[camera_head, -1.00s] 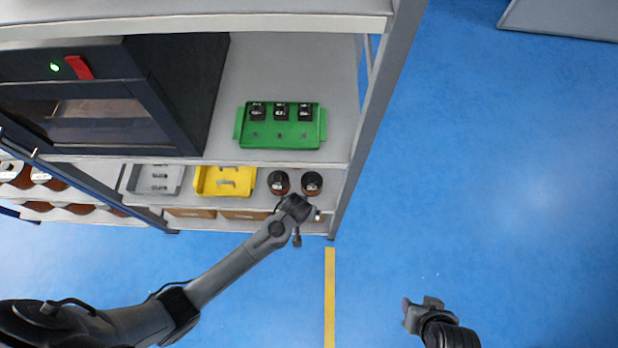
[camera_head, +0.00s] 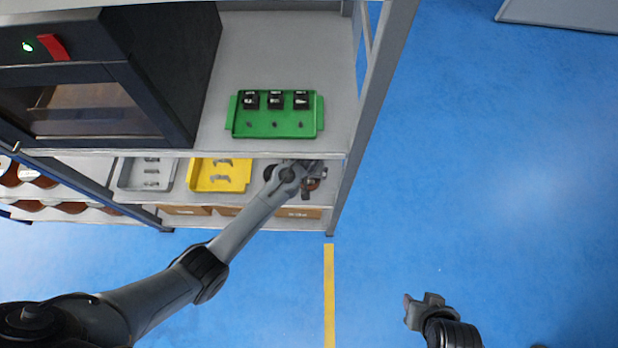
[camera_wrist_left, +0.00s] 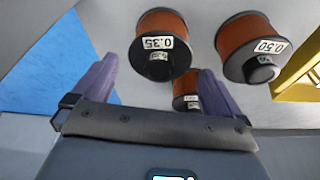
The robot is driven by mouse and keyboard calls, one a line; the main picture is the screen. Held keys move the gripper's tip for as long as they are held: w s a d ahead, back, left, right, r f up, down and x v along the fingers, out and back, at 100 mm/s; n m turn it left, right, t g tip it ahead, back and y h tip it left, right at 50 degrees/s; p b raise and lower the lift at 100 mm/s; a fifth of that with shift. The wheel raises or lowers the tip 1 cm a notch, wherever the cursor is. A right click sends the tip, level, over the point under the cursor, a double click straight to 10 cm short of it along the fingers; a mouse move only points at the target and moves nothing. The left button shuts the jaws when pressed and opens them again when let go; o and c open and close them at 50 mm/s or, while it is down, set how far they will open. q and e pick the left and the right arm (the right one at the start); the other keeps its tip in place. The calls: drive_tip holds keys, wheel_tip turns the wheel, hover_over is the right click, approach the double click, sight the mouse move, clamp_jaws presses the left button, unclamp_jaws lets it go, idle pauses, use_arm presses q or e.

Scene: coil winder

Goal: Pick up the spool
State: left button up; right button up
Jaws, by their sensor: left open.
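Two spools of copper-coloured wire with black flanges show in the left wrist view: one labelled 0.35 (camera_wrist_left: 163,24) and one labelled 0.50 (camera_wrist_left: 250,35). A third, smaller-looking spool (camera_wrist_left: 186,86) shows beside the right finger, partly hidden. My left gripper (camera_wrist_left: 158,70) is open, with the 0.35 spool just beyond the gap between its purple fingertips. In the head view my left gripper (camera_head: 305,177) is at the shelf's right end and hides most of the spools; a dark one (camera_head: 269,172) peeks out left of it. My right gripper (camera_head: 424,300) hangs over the floor, away from the shelf.
A yellow tray (camera_head: 203,184) and a grey tray (camera_head: 128,172) sit left of the spools. A green tray (camera_head: 275,124) with black parts is on the shelf above. A shelf post (camera_head: 358,130) stands close on the right. Blue floor (camera_head: 500,190) is clear.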

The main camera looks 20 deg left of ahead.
use_arm(q)
drive_tip(key=b+x, duration=0.2)
drive_tip(key=x, duration=0.3)
drive_tip(key=shift+d, duration=0.1)
drive_tip(key=c, duration=1.3)
drive_tip(key=shift+r, duration=0.15)
